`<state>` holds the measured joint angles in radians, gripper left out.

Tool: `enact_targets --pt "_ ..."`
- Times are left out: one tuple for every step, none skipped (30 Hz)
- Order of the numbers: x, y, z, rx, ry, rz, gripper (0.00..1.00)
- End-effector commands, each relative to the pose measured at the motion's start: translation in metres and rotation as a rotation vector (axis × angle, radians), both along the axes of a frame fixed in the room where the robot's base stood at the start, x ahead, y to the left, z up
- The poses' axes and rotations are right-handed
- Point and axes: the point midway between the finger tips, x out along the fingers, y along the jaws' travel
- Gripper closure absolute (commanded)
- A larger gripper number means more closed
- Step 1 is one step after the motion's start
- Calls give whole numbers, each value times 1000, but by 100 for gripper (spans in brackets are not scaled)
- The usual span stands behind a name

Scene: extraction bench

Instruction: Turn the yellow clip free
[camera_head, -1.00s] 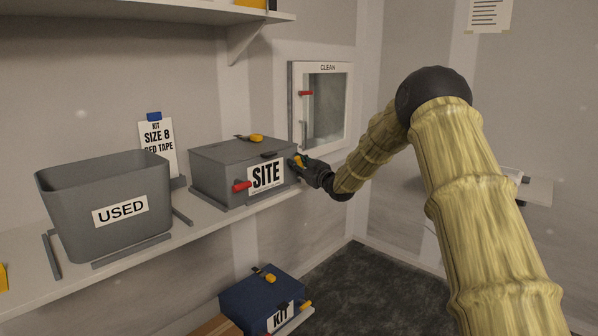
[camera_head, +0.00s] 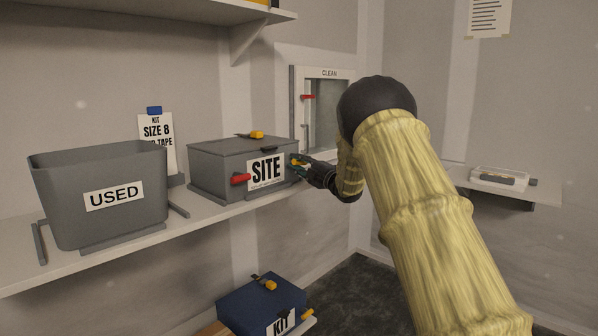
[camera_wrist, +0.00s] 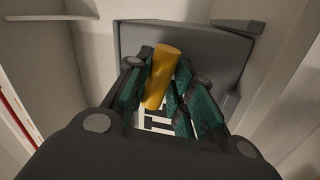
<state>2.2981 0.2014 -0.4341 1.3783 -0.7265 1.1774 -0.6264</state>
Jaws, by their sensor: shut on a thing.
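The grey box labelled SITE (camera_head: 215,157) stands on the shelf with its lid closed. The yellow clip (camera_wrist: 163,72) is at the right end of the box's labelled front, a little tilted in the wrist view. My gripper (camera_head: 300,164) is at that end, its green-padded fingers shut on the clip. In the head view the fingers hide most of the clip. I cannot tell whether it is still engaged with the box. A red clip (camera_head: 240,179) sits at the left of the SITE label. Another yellow piece (camera_head: 256,135) lies on the lid.
A grey USED bin (camera_head: 70,205) stands to the left on the shelf. A CLEAN wall cabinet (camera_head: 328,110) is behind my gripper. A blue KIT box (camera_head: 245,305) is below. A small tray (camera_head: 500,178) rests on a side ledge at the right.

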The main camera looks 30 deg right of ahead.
Motion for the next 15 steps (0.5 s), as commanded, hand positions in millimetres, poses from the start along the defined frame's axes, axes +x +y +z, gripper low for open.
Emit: enact_targets --pt "1 2 -2 -31 -14 2 100" --pt "0 1 -2 -48 -20 2 100" --pt "0 1 -2 -71 -28 1 100" --pt "0 1 -2 -87 -34 1 100" --pt "0 1 -2 -100 -39 1 100" --pt "0 2 -2 -117 -46 2 100" --pt "0 2 -2 -130 -50 2 100" --pt "0 2 -2 -141 -54 2 100" --pt "0 1 -2 -154 -58 2 100" --pt "0 1 -2 -163 -61 2 100" --pt "0 1 -2 -170 -63 1 100" --pt "0 1 -2 -179 -68 1 100" --pt "0 1 -2 -184 -70 1 100" --pt "0 1 -2 -188 -71 1 100" --pt "0 1 -1 -193 -73 1 100"
